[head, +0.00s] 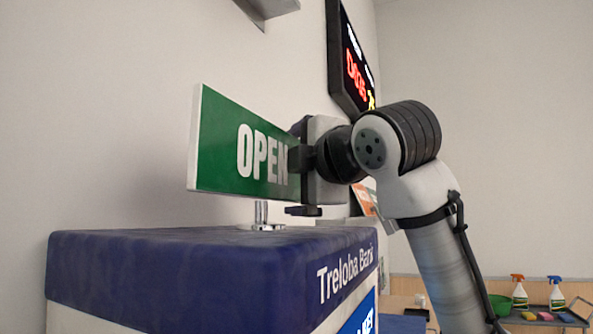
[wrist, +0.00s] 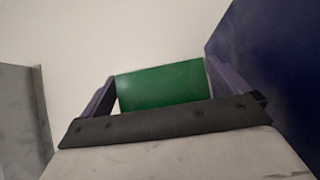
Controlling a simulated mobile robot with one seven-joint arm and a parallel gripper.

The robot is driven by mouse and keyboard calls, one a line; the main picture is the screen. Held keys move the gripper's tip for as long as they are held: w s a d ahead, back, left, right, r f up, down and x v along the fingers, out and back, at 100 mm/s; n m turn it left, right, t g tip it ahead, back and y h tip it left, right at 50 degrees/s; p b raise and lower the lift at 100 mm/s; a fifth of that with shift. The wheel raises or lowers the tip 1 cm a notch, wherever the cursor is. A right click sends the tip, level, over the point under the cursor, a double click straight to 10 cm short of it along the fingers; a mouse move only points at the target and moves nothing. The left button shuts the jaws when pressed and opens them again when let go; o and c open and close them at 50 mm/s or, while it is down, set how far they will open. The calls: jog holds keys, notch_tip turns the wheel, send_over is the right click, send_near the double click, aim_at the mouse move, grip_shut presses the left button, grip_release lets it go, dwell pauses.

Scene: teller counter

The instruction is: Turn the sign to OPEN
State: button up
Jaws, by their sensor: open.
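The green sign (head: 225,150) shows white OPEN lettering toward the head camera. It sits upright above a short silver post (head: 261,214) on the blue-topped cabinet. My gripper (head: 296,163) is at the sign's right end and covers part of it, just past the N. In the wrist view, the green of the sign (wrist: 160,86) shows between the two spread purple fingers of my gripper (wrist: 162,84). The fingers are open; I cannot tell whether either one touches the sign. The sign's right edge is hidden in the head view.
The Treloba Bank cabinet (head: 160,265) stands below the sign. A display with red digits (head: 352,65) hangs on the wall behind my wrist. A grey fixture (head: 268,10) is above. A cart (head: 550,320) with spray bottles stands at the lower right. Space left of the sign is clear.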

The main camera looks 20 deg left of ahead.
jog(key=b+v, duration=0.4)
jog(key=v, duration=0.9)
jog(key=shift+s+d, duration=0.25)
jog(key=shift+d, duration=0.1)
